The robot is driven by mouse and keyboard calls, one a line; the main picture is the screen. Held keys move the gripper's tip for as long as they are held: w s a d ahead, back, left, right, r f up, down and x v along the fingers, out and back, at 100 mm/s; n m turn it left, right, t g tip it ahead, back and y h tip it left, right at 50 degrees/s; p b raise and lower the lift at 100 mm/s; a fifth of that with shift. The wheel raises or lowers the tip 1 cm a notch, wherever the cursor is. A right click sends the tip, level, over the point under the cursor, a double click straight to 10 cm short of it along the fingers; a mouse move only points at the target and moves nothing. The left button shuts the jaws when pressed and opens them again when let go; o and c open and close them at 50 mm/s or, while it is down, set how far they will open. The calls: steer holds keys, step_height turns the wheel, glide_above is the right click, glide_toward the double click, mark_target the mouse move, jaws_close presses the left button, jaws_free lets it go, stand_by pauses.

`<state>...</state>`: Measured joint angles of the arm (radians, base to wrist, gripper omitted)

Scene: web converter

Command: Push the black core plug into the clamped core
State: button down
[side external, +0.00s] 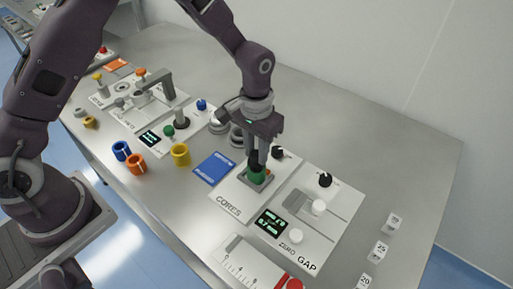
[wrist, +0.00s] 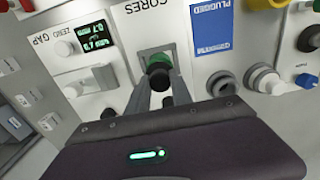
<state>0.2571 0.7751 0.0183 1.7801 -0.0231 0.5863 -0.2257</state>
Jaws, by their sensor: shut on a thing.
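The green core (side external: 257,175) stands upright in the grey clamp on the white CORES panel (side external: 228,190). My gripper (side external: 258,158) points down directly over it, with its fingers shut on the black core plug (wrist: 159,77). In the side view, the dark plug (side external: 256,164) sits at the core's top end. I cannot tell how far it is inside. In the wrist view, a little green of the core (wrist: 152,58) shows behind the plug, in the grey clamp; the fingers and plug hide the rest.
A black knob (side external: 325,180) and white button (side external: 319,207) stand on the GAP panel to the right. A blue PLUGGED card (side external: 214,168) lies left of the CORES panel. Yellow (side external: 181,155), orange (side external: 136,164) and blue (side external: 121,150) cores stand farther left. Bare table lies at the back right.

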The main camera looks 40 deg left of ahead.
steer(key=shift+f, duration=0.9)
stand_by(0.3)
steer(key=c, duration=1.1)
jaws_free()
steer(key=shift+o, duration=0.2)
step_height(320, 180, up, 8)
steer(key=shift+f, duration=0.15)
steer(key=s+a+r+t, duration=0.2)
steer(key=s+a+r, duration=0.1)
steer(key=s+r, duration=0.4)
steer(key=s+a+r+t, duration=0.1)
steer(key=s+a+r, duration=0.3)
steer(key=r, duration=0.6)
steer(key=s+a+r+t, duration=0.1)
steer(key=s+a+t, duration=0.1)
steer(key=s, duration=1.1)
steer(key=shift+s+a+r+t, duration=0.15)
steer(key=shift+a+t, duration=0.15)
steer(key=shift+a, duration=0.15)
